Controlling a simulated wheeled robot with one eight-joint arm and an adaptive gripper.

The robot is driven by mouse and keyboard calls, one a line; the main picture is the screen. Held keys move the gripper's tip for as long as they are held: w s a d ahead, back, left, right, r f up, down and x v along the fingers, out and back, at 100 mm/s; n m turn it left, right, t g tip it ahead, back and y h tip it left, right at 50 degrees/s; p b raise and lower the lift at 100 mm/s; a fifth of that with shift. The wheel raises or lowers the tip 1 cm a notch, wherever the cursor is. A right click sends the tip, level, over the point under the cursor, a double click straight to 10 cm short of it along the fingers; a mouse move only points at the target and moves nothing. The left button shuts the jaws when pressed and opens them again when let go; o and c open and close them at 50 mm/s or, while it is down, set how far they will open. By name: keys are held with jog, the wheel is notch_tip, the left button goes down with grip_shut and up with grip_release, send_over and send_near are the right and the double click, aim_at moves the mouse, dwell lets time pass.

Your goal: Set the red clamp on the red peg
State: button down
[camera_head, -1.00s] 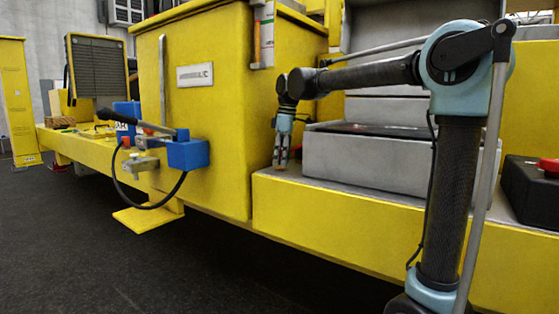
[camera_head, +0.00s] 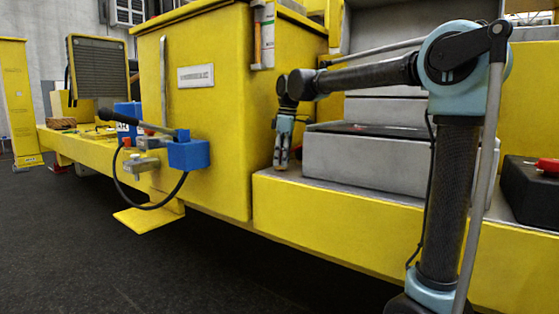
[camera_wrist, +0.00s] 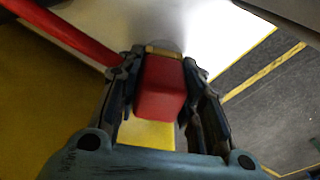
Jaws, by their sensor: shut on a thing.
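My gripper (camera_wrist: 160,95) is shut on a red block-shaped thing, which I take for the red clamp (camera_wrist: 160,90), in the wrist view. The clamp sits between both fingers, with a tan band at its far end. A red rod (camera_wrist: 62,32) crosses the upper left of that view; I cannot tell whether it is the red peg. In the head view my gripper (camera_head: 281,160) points down over the ledge beside the yellow cabinet, left of a grey box. The clamp is too small to make out there. Whether clamp and ledge touch is unclear.
The yellow cabinet (camera_head: 205,125) rises close left of my gripper, and the grey box (camera_head: 360,165) stands close right. A black box with a red button (camera_head: 545,170) is far right. A blue block (camera_head: 188,154) with a dark lever is at the left. Dark floor (camera_head: 120,265) lies open in front.

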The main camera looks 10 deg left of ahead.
jog(key=shift+d, duration=0.4)
dwell(0.6)
jog(key=c, duration=1)
grip_release()
jog(key=r, duration=1.2)
jog(key=shift+w+d, duration=0.1)
jog(key=shift+d, duration=0.2)
